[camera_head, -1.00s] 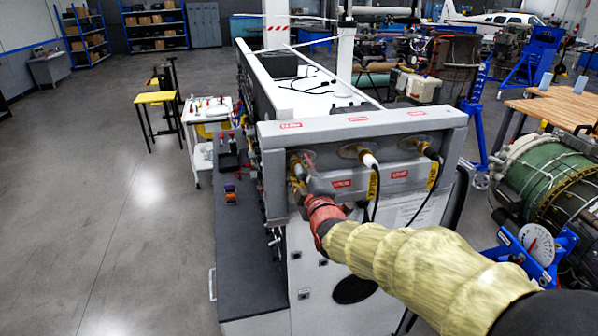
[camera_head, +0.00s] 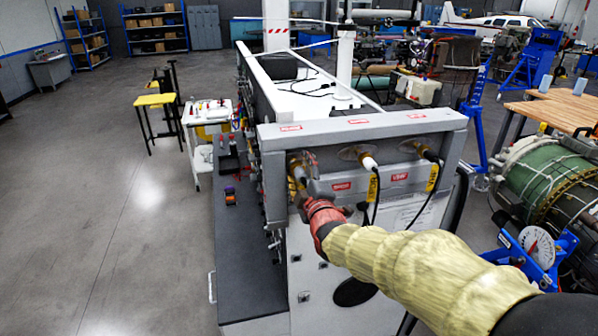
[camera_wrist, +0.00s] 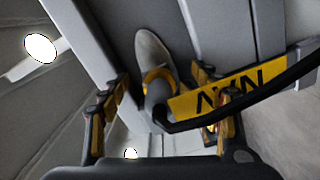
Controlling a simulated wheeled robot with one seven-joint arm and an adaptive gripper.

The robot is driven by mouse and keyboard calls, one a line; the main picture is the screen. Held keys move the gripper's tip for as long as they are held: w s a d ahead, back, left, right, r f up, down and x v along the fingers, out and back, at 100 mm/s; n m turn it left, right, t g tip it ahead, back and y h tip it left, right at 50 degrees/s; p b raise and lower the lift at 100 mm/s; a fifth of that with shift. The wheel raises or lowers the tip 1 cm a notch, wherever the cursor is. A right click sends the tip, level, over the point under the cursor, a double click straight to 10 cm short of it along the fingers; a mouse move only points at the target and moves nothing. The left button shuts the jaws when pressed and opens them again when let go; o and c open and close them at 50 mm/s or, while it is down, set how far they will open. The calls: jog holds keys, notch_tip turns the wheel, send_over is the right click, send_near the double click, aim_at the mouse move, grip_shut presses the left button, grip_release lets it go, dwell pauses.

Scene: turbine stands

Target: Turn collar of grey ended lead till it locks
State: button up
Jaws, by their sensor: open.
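My gripper (camera_wrist: 161,84) is open in the wrist view, one finger on each side of a lead's end. That end has a grey body (camera_wrist: 157,94) and a yellow ring (camera_wrist: 158,77), with a grey rounded part beyond it. A black cable bends away right, past a yellow lettered tag (camera_wrist: 238,88). I cannot tell whether the fingers touch the collar. In the head view my gripper (camera_head: 302,172) is at the left socket of the grey panel (camera_head: 275,150), and my wrist hides most of that lead.
A white-ended lead (camera_head: 369,163) and a black-ended lead (camera_head: 430,155) sit in the middle and right sockets, with yellow tags hanging. Behind is a white bench top (camera_head: 330,98). A white cart (camera_head: 200,150) stands left.

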aim_at(304, 180)
jog(key=shift+s, duration=0.1)
jog(key=shift+b+v, duration=1.2)
jog(key=shift+v, duration=1.2)
